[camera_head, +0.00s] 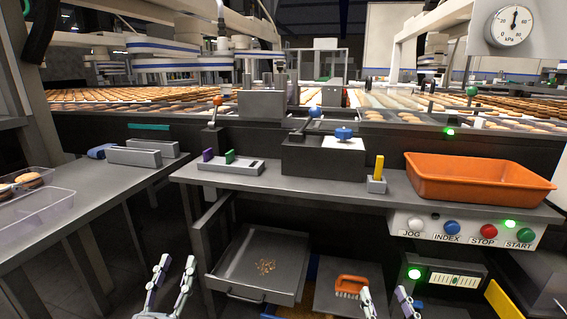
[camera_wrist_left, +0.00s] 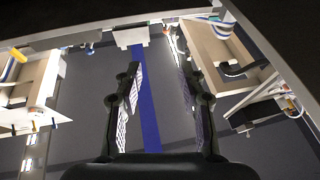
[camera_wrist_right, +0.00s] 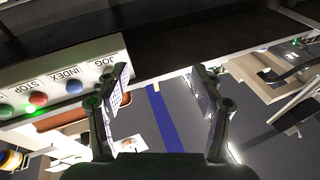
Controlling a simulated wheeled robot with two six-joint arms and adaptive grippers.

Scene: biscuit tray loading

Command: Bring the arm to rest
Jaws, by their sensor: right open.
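My left gripper (camera_head: 173,283) is at the bottom left of the head view, its two fingers apart with nothing between them. It is low, in front of the gap between the left bench and the middle bench. The left wrist view shows the same open fingers (camera_wrist_left: 160,100) over floor with a blue stripe. My right gripper (camera_head: 386,304) is at the bottom edge of the head view, near the lower shelf. In the right wrist view its fingers (camera_wrist_right: 163,92) are spread and empty.
A grey bench (camera_head: 240,178) carries an orange bin (camera_head: 480,182). Below are a drawer with crumbs (camera_head: 257,283) and an orange brush (camera_head: 351,286). A button panel (camera_head: 466,232) sits at right. A clear biscuit tray (camera_head: 38,211) lies on the left bench. Floor below the grippers looks open.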

